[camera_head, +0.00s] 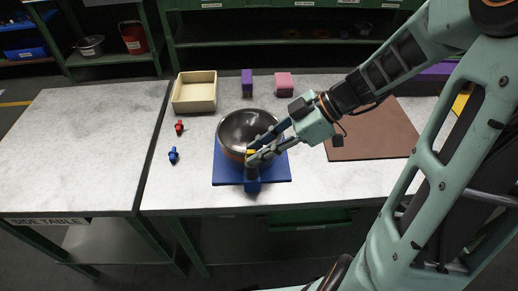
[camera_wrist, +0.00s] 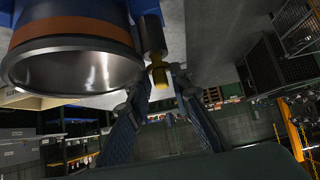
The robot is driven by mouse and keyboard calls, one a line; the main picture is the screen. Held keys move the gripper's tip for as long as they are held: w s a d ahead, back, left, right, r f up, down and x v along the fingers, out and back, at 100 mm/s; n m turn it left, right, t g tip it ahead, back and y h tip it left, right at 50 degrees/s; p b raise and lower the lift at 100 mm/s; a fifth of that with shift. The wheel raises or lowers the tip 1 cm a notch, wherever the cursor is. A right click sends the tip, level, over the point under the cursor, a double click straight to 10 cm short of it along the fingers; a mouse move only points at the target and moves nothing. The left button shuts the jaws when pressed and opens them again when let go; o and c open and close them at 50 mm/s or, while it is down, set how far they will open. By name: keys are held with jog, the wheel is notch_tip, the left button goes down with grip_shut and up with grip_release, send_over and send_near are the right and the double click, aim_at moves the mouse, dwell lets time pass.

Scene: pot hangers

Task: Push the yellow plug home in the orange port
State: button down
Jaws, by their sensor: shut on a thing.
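The yellow plug (camera_head: 250,152) is at the tips of my gripper (camera_head: 257,157), beside the near rim of a dark bowl. In the wrist view the yellow plug (camera_wrist: 159,73) sits between the two fingertips (camera_wrist: 162,80), and the gripper is shut on it. A grey cylindrical part (camera_wrist: 149,35) lies right against the plug there; I cannot tell whether they are joined. The bowl (camera_wrist: 75,70) has an orange band (camera_wrist: 75,32) beside it in the wrist view. I cannot make out a separate orange port; the fingers hide part of this area.
The bowl stands on a blue board (camera_head: 225,172) with a blue block (camera_head: 252,182) at its front. A red piece (camera_head: 179,127) and a blue piece (camera_head: 173,155) lie left. A cream tray (camera_head: 195,92), purple block (camera_head: 247,83), pink block (camera_head: 284,84) and brown mat (camera_head: 375,135) surround it.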

jog(key=shift+f+b, duration=0.55)
jog(key=c, duration=1.7)
grip_release()
jog(key=shift+o, duration=0.2)
jog(key=shift+d+r, duration=0.1)
jog(key=v, duration=1.2)
